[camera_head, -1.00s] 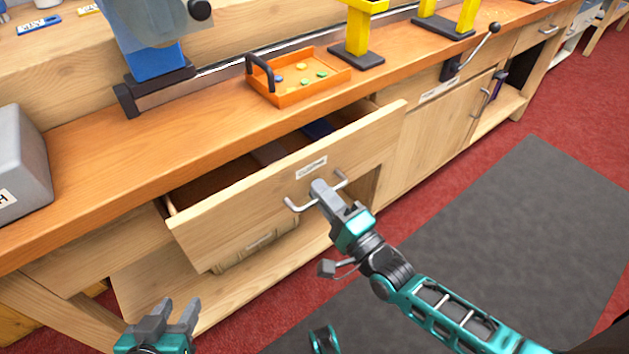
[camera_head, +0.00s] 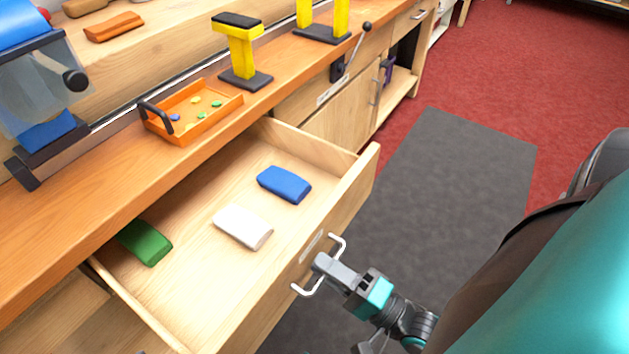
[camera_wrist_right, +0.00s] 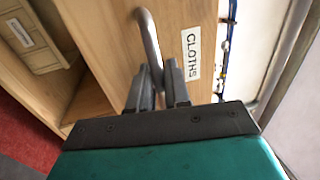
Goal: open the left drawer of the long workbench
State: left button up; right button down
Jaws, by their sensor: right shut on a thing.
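The left drawer (camera_head: 275,300) of the long workbench stands far out, with its inside in plain view. It holds a green cloth (camera_head: 145,242), a white cloth (camera_head: 243,227) and a blue cloth (camera_head: 285,184), lying apart. My right gripper (camera_head: 322,264) is shut on the drawer's metal bar handle (camera_head: 336,243). In the right wrist view the fingers (camera_wrist_right: 160,90) close around the handle (camera_wrist_right: 148,38), beside a label reading CLOTHS (camera_wrist_right: 191,55). My left gripper is not in the head view now.
An orange tray (camera_head: 208,123) with small coloured pieces and a yellow stand (camera_head: 240,50) are on the worktop (camera_head: 75,190) behind the drawer. A grey mat (camera_head: 455,150) lies on the red floor to the right, with clear floor around it.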

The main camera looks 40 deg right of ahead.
jog(key=shift+s, duration=0.15)
jog(key=c, duration=1.4)
grip_release()
jog(key=shift+o, duration=0.4)
jog(key=shift+s+d, duration=0.1)
jog(key=v, duration=1.2)
jog(key=shift+s, duration=0.35)
jog(key=shift+f, duration=0.1)
